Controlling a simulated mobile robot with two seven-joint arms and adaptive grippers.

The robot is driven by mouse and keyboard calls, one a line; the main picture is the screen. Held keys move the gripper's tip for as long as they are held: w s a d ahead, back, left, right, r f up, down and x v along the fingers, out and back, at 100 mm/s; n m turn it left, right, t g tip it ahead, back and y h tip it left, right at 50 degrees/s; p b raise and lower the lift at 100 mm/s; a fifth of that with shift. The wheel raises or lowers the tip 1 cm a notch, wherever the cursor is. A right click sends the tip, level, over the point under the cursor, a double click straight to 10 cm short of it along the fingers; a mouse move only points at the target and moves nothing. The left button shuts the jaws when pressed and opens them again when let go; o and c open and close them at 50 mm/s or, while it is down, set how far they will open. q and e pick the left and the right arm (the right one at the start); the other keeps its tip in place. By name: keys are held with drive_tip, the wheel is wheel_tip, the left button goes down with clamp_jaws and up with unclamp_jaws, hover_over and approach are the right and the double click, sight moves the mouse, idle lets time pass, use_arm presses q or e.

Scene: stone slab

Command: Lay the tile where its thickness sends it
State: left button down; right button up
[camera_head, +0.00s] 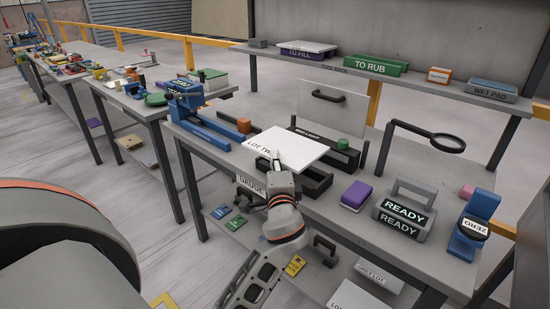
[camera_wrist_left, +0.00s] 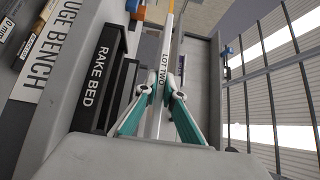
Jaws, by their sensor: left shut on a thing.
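A flat white tile marked LOT TWO (camera_head: 300,147) is held over the front of the gauge bench. My left gripper (camera_head: 277,160) is shut on its near edge. In the left wrist view the tile (camera_wrist_left: 157,112) shows nearly edge-on between the teal fingers of the gripper (camera_wrist_left: 160,92). Behind and beneath the tile, dark slotted beds stand on the bench; one rear label reads LIGHT (camera_head: 312,135). A bed marked RAKE BED (camera_wrist_left: 101,88) lies left of the tile in the wrist view. My right gripper is not in view.
A blue gauge device (camera_head: 188,100) stands left of the tile. A handled white panel (camera_head: 332,108) rises behind. To the right are a purple block (camera_head: 356,195), a READY sign (camera_head: 402,215), a blue ZERO device (camera_head: 473,228) and a magnifier (camera_head: 434,137). A tool rack (camera_head: 400,76) runs behind.

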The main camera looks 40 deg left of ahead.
use_arm(q)
drive_tip(key=shift+d, duration=0.15)
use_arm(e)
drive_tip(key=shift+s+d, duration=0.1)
use_arm(q)
drive_tip(key=shift+r+p, duration=0.1)
drive_tip(key=shift+p, duration=0.2)
wheel_tip(320, 180, down, 9)
drive_tip(key=b, duration=0.6)
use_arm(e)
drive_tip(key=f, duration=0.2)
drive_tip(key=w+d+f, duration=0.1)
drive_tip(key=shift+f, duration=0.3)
use_arm(q)
drive_tip(key=shift+r, duration=0.15)
